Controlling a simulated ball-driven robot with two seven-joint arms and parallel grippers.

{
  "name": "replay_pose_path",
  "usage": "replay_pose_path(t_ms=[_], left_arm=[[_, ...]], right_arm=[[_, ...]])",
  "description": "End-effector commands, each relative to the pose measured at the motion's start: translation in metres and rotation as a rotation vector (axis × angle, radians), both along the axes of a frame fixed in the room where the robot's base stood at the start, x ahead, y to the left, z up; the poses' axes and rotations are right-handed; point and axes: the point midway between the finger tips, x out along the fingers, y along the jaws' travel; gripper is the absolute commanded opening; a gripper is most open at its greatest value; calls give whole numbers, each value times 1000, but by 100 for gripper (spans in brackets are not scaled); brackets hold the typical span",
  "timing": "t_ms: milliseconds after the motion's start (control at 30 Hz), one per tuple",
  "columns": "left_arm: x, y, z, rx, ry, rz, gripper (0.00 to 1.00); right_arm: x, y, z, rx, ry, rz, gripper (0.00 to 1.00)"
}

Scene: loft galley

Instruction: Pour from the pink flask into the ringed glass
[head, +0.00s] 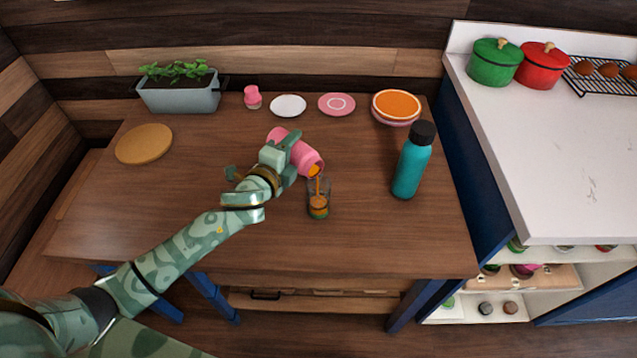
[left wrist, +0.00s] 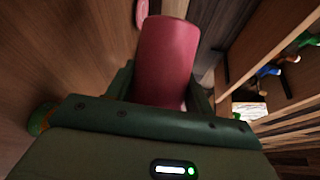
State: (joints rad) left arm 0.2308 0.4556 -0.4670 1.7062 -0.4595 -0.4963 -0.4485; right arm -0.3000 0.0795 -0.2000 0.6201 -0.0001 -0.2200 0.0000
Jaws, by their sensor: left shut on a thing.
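The pink flask (head: 308,161) is tilted in my left gripper (head: 283,152), its mouth down and to the right. An orange stream runs from its mouth into the ringed glass (head: 319,203). The glass stands upright on the wooden table, with orange liquid in its lower part and a green band near its base. The left gripper is shut on the flask, above and to the left of the glass. In the left wrist view the flask (left wrist: 165,60) fills the space between the fingers. My right gripper is not in view.
A teal bottle (head: 411,165) with a black cap stands right of the glass. At the back are a planter (head: 180,95), a small pink shaker (head: 252,97), a white plate (head: 288,105), a pink plate (head: 337,104) and an orange-filled bowl (head: 397,107). The table front is clear.

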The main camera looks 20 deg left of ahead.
Motion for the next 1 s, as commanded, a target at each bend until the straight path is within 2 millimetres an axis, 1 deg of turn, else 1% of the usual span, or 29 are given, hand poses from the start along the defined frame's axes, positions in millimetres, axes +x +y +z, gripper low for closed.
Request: replay_pose_path(t_ms=[1000], left_arm=[[-1, -2, 7, 82, -46, 1, 24]], right_arm=[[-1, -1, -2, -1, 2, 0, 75]])
